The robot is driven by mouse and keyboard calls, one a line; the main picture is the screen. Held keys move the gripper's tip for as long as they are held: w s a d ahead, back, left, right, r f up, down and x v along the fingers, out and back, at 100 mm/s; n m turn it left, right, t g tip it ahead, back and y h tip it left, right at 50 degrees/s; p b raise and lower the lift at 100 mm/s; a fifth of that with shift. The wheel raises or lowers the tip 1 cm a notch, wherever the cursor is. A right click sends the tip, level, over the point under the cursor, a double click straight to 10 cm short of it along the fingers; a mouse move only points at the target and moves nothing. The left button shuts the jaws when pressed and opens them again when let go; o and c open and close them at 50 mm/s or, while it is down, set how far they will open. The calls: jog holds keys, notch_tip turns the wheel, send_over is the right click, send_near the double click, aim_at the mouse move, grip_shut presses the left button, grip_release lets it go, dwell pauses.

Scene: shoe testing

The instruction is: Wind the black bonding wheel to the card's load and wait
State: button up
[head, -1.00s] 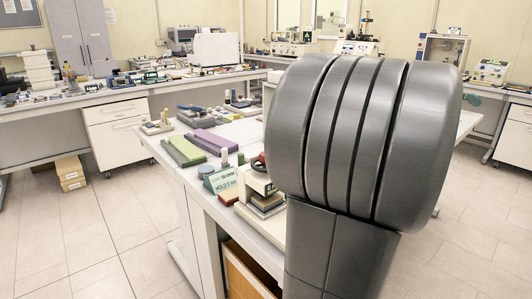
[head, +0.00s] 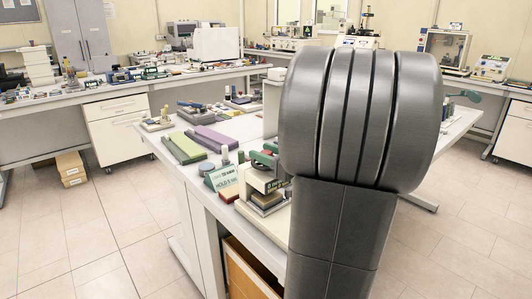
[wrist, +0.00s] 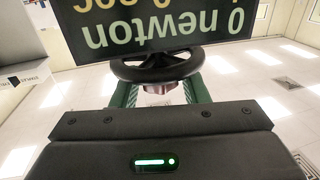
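My gripper (wrist: 160,92) has green fingers spread wide apart, with a pale metallic piece between them. The black wheel (wrist: 155,70) lies at the fingertips in the wrist view, with its rim spanning about the gap. I cannot tell whether the fingers touch it. A dark display (wrist: 160,28) above the wheel shows upside down and reads 0 newton, with a seconds line partly cut off. In the head view, the green fingers (head: 264,160) are at the bonding press (head: 262,184), and the wheel is hard to make out. The card (head: 222,179) stands left of the press; its hold line reads 5 sec.
Green (head: 183,148) and purple (head: 212,138) long blocks lie on the bench left of the press. My grey arm hides the bench's right part. Other benches with instruments line the walls.

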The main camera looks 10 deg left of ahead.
jog(key=c, duration=0.6)
